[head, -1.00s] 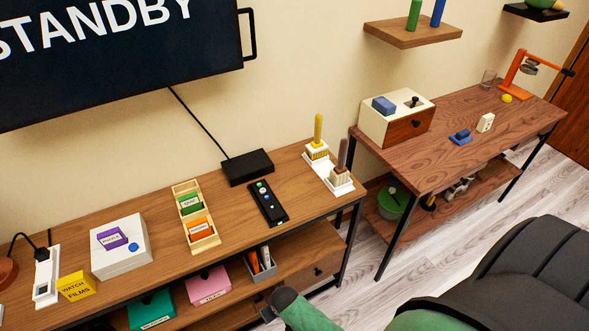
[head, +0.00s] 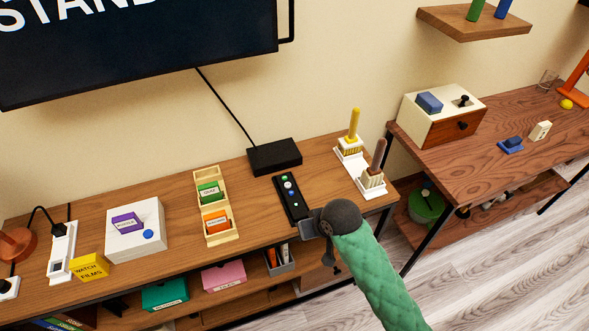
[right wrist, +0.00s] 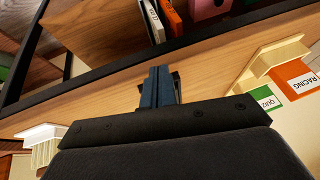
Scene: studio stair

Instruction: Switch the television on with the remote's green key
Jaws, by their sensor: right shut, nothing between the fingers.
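The black remote (head: 291,198) lies on the long wooden console, its length running away from me. Small coloured keys show on it, with a green one (head: 285,177) near its far end. The television (head: 140,45) hangs on the wall and shows white letters "STAND", cut off by the frame. My right gripper (head: 308,228) is by the remote's near end, close to the console's front edge. In the right wrist view its fingers (right wrist: 160,86) are shut and empty, over the front edge. The remote is not visible there. My left gripper is not in view.
A black box (head: 274,156) stands behind the remote. The wooden tray (head: 200,182) with QUIZ and RACING blocks is left of it, and white stands with brushes (head: 372,185) are right. An organizer (head: 280,262) sits on the lower shelf.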

